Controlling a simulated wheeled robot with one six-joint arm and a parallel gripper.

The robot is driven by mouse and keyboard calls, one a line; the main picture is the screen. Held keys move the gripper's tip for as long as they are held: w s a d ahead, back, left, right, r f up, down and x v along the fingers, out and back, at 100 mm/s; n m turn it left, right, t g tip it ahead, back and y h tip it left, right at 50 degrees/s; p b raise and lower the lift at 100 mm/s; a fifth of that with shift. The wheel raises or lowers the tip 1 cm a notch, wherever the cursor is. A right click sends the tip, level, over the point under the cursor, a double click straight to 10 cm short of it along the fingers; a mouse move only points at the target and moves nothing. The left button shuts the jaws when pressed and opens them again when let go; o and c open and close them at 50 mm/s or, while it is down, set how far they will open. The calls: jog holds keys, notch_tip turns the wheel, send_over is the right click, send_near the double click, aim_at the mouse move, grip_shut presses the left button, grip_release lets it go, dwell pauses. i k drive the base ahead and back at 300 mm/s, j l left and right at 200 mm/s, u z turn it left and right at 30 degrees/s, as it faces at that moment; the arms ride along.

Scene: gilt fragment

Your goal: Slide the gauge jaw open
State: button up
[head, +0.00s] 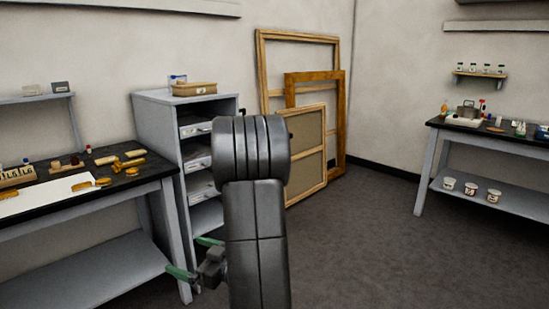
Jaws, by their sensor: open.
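No gauge can be made out in the head view. Small items on the two benches are too small to tell apart, so I cannot say whether one of them is the gauge. My gripper (184,255) shows low in the picture, left of my arm. Its two green-tipped fingers are apart, with nothing seen between them. It is in front of the left bench's right end and the grey cabinet, and it touches nothing that I can see.
The left dark-topped bench (60,208) holds a white sheet (45,196) and several gilt pieces. A grey cabinet (160,135) stands beside it. Wooden frames (338,100) lean at the back wall. Another bench (515,140) stands right. The middle floor (360,245) is clear.

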aim_at(118, 164)
jog(key=k+l+u, duration=0.1)
jog(key=u, duration=0.25)
jog(key=k+l+u, duration=0.1)
jog(key=u, duration=0.2)
jog(key=l+u, duration=0.15)
jog(key=u, duration=0.5)
jog(key=k, duration=0.05)
